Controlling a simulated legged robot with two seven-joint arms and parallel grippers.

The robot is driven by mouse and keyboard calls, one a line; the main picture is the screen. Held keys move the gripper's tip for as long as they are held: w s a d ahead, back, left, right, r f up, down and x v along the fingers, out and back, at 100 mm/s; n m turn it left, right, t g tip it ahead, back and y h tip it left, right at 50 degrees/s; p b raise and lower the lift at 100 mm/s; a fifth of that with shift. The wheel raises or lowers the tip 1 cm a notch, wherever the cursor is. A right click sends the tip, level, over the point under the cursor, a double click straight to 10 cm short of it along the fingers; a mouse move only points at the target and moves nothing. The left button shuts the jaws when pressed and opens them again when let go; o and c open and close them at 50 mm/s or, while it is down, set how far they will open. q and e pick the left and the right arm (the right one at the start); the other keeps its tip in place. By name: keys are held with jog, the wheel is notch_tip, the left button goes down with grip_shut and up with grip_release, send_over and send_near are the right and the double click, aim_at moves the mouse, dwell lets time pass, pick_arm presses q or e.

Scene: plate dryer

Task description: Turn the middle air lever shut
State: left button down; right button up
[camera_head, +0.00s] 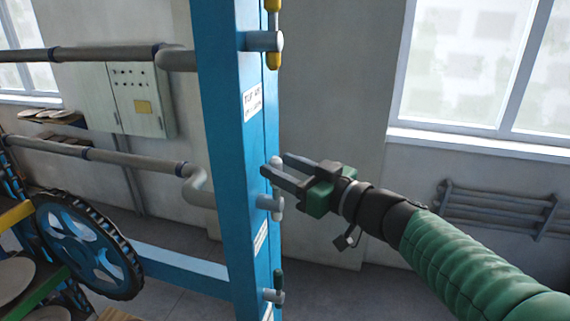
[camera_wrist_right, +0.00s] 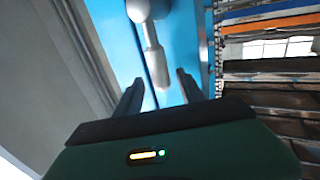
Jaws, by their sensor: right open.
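The middle air lever (camera_head: 277,206) sits on a grey pipe stub on the side of the blue column (camera_head: 228,130). My right gripper (camera_head: 277,164) is open at the upper part of this lever, its fingers pointing at the column. In the right wrist view the grey lever (camera_wrist_right: 156,62) runs down from a rounded hub toward the space between the two open fingertips (camera_wrist_right: 159,82). Contact with the fingers cannot be told. In the head view the fingers partly hide the lever's upper end. My left gripper is not in view.
An upper lever with yellow ends (camera_head: 273,58) and a lower lever with a dark green end (camera_head: 278,282) are on the same column. Grey pipes (camera_head: 120,157) join the column from the left. A large blue wheel (camera_head: 88,245) stands at lower left. A wall rack (camera_head: 500,210) is at right.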

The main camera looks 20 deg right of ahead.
jog(key=shift+w+a, duration=0.35)
jog(key=shift+a, duration=0.5)
jog(key=shift+s+d, duration=0.25)
jog(key=shift+d, duration=0.2)
jog(key=c, duration=0.4)
jog(key=shift+d, duration=0.45)
jog(key=c, duration=0.5)
grip_shut()
jog(key=shift+a, duration=0.3)
jog(key=shift+d, duration=0.1)
